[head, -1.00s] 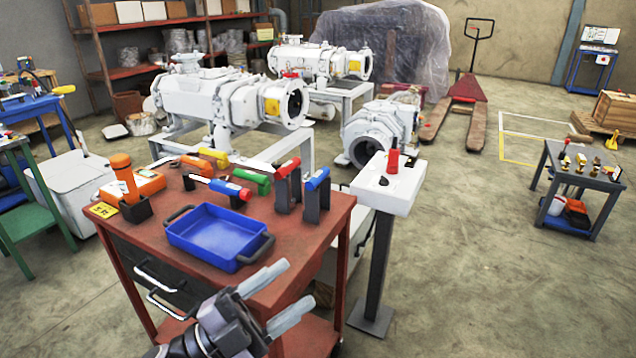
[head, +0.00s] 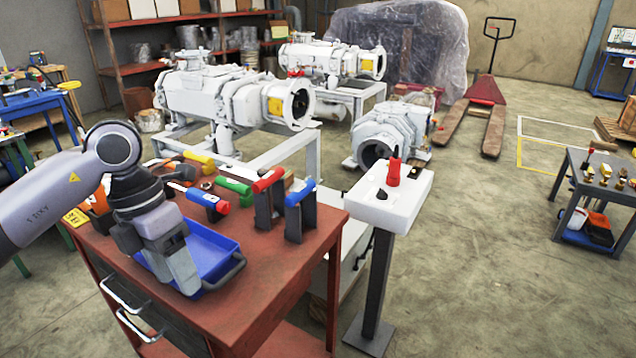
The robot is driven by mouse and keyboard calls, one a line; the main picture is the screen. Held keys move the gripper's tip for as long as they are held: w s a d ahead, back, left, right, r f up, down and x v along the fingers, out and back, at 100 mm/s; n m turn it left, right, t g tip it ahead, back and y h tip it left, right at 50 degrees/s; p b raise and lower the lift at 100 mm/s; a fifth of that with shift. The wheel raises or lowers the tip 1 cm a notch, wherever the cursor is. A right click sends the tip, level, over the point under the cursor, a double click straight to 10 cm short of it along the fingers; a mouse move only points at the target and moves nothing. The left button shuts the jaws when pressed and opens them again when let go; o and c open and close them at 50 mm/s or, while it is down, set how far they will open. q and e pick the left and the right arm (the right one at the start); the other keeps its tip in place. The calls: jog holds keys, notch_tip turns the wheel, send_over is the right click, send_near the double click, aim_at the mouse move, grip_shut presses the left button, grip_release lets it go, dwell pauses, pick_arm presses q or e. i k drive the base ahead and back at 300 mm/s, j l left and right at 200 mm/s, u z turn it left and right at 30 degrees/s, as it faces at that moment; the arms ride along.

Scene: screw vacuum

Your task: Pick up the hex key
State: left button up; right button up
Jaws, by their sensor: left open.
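I cannot single out the hex key with certainty. Two upright tools stand in dark holders on the red cart (head: 275,305), one with a red handle (head: 268,180) and one with a blue handle (head: 300,193). Several coloured-handle tools lie behind the blue tray (head: 226,241), among them a green one (head: 233,186) and a blue and red one (head: 207,200). My left gripper (head: 172,285) is open, pointing down over the tray's left part and hiding some of it. The tools are to its right and behind it. My right gripper is not in view.
A white pedestal (head: 405,205) with a red item (head: 393,172) stands right of the cart. White pump machines (head: 225,100) stand behind. A small grey table (head: 608,185) with brass-coloured parts is at the far right. The floor between is clear.

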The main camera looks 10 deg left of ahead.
aim_at(305, 188)
jog(key=i+l, duration=0.3)
jog(key=i, duration=0.2)
jog(key=i+l, duration=0.3)
jog(key=i, duration=0.2)
